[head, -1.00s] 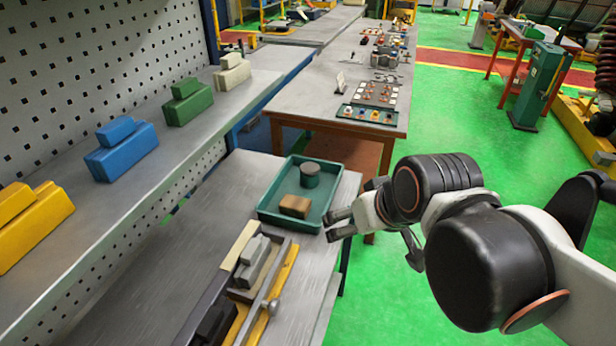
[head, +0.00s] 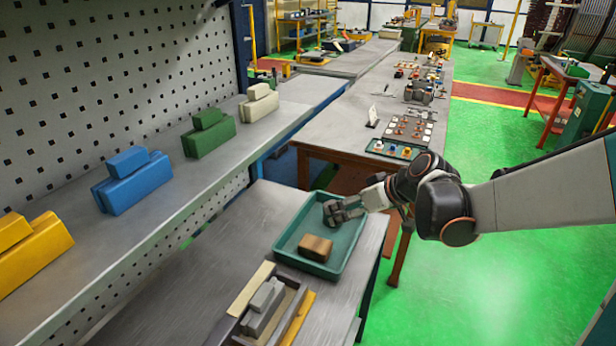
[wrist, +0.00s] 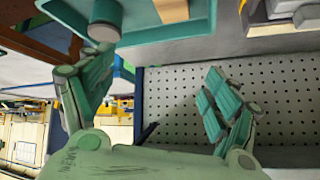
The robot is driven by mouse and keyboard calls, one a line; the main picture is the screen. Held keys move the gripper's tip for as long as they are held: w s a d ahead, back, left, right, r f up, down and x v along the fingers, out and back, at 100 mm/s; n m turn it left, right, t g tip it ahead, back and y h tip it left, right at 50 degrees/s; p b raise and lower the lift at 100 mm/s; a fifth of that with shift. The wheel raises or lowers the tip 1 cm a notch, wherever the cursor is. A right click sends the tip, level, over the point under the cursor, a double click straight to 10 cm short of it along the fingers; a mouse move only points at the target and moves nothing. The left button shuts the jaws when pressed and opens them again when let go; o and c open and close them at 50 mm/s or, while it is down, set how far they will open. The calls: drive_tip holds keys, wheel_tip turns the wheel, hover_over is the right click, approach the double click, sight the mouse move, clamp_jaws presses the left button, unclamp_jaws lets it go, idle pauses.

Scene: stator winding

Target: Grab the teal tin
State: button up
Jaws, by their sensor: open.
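The teal tin (wrist: 106,12) is a short cylinder with a grey end, at the top left of the wrist view. In the head view my gripper covers most or all of it. It stands in the teal tray (head: 285,258), beside a brown wooden block (head: 315,248). My gripper (head: 337,212) is over the far part of the tray. It is open in the wrist view (wrist: 155,88), with its two fingers spread wide. The tin shows close to the left finger there; I cannot tell whether they touch. Nothing is seen held.
A holder with grey blocks (head: 262,308) stands on the bench nearer me. A shelf to the left carries yellow, blue (head: 132,182), green and cream blocks against a perforated panel. A wooden-legged table (head: 330,150) with parts stands behind. Green floor lies open to the right.

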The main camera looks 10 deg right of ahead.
drive_tip(key=w+d+f+n+t+y+b, duration=0.2)
drive_tip(key=w+d+f+n+t+y, duration=0.1)
drive_tip(key=w+d+f, duration=0.7)
drive_tip(key=b+x, duration=0.1)
drive_tip(key=x, duration=0.2)
drive_tip(key=s+x, duration=0.1)
drive_tip(key=x, duration=0.1)
drive_tip(key=a+b+x, duration=0.1)
drive_tip(key=x, duration=0.2)
drive_tip(key=shift+a+f+b, duration=0.25)
drive_tip(key=shift+f+b, duration=0.05)
drive_tip(key=shift+f, duration=0.2)
drive_tip(key=b+x, duration=0.2)
drive_tip(key=x, duration=0.3)
drive_tip(key=shift+f, duration=0.2)
drive_tip(key=shift+r, duration=0.1)
drive_tip(key=c, duration=1.4)
